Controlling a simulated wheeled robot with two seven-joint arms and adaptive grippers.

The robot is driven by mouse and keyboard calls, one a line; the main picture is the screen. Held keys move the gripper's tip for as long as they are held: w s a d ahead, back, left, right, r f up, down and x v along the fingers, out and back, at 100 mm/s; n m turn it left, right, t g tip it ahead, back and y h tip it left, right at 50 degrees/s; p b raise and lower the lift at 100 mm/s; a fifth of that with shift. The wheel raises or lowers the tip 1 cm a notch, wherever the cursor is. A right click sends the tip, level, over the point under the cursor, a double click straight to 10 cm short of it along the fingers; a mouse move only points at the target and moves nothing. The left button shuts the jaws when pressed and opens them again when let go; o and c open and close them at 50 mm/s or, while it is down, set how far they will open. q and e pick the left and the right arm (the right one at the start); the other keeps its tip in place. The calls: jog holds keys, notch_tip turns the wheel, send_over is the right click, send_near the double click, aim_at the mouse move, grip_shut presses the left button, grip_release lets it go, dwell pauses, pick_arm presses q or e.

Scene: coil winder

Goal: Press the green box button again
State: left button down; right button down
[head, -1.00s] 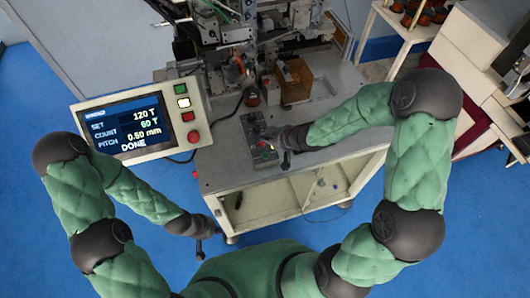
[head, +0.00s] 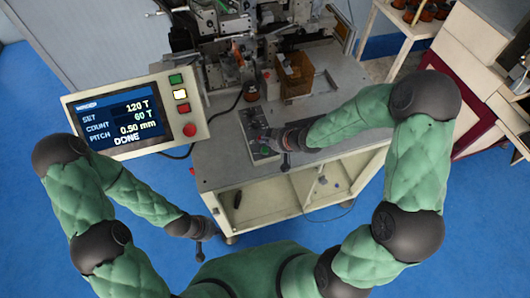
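The small grey control box (head: 252,126) stands on the bench top near its front edge. Its green button (head: 264,151) shows as a small green spot at the near end, partly hidden by my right gripper. My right gripper (head: 273,143) is over the near right part of the box. I cannot tell whether its fingers touch the button or are shut. My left gripper (head: 198,252) hangs low in front of the bench, left of the cabinet, with nothing visible in it. Its opening is not clear. The screen (head: 120,118) reads SET 120 T, COUNT 60 T, PITCH 0.50 mm, DONE.
The screen's panel has its own green button (head: 176,79) and red buttons. The winding machine (head: 240,45) and an amber box (head: 293,75) stand behind the control box. The bench top (head: 325,95) is partly bare. A shelf with dark spools is at back right.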

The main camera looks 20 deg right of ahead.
aim_at(266, 151)
jog(key=shift+f+b, duration=1.4)
jog(key=shift+f, duration=0.6)
jog(key=shift+f, duration=0.15)
jog(key=shift+f+b, duration=0.25)
jog(key=shift+b, duration=0.05)
